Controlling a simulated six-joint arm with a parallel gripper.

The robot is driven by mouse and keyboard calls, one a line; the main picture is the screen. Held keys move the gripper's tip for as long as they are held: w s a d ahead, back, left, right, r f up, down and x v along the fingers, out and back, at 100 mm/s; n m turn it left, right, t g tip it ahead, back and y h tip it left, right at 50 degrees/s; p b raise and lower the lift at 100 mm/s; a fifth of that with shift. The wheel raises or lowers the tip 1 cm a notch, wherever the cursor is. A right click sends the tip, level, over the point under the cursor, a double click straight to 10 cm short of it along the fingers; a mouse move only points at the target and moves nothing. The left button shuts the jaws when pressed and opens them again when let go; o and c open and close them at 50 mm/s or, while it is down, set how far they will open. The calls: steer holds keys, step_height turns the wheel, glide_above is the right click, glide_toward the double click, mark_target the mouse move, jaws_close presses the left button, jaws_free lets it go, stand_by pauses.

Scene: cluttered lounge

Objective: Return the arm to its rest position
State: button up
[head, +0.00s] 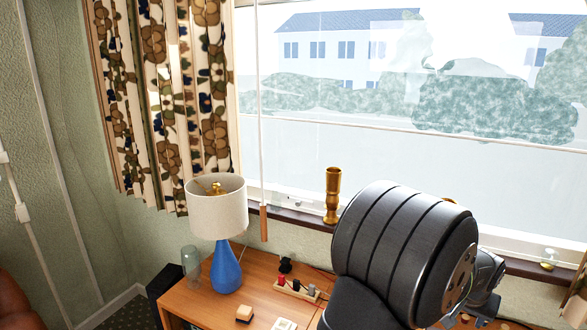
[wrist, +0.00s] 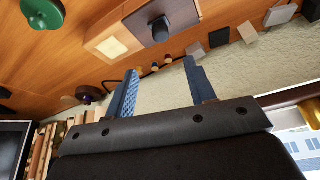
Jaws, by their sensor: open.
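My gripper (wrist: 160,66) shows in the wrist view, its two blue fingers spread apart with nothing between them. Small objects and pale wall show beyond the gap; I cannot tell any contact. In the head view my arm (head: 405,250) is a large dark ribbed link at the lower right, covering part of the wooden cabinet top (head: 195,300). The gripper's fingers cannot be made out in the head view.
A white-shaded lamp with a blue base (head: 226,270) and a glass jar (head: 191,262) stand on the cabinet's left. A power strip (head: 297,289) lies near the arm. A brass vase (head: 332,195) stands on the windowsill. In the wrist view, a wooden box (wrist: 140,30) is above the fingers.

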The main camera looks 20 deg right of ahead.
steer(key=w+a+r+n, duration=0.1)
steer(key=w+a+r, duration=0.1)
steer(key=a+r, duration=0.2)
steer(key=w+a+r, duration=0.2)
steer(key=a+r, duration=0.2)
steer(key=a, duration=0.7)
steer(key=shift+w+a+r+n+t, duration=0.2)
steer(key=shift+n+t, duration=0.1)
steer(key=shift+n, duration=0.1)
steer(key=s+a+r+n+t, duration=0.1)
steer(key=a+r+n, duration=0.15)
steer(key=a, duration=1.75)
steer(key=s+a+f+n+y, duration=0.1)
steer(key=s+a+f, duration=0.2)
steer(key=a, duration=0.4)
steer(key=s+a+f+n+t, duration=0.1)
steer(key=s+a+f+n, duration=0.1)
steer(key=s+a+f, duration=0.2)
steer(key=s+a, duration=0.2)
steer(key=a, duration=0.2)
steer(key=shift+s+f+y, duration=0.15)
steer(key=shift+f+y, duration=0.15)
steer(key=shift+y, duration=0.1)
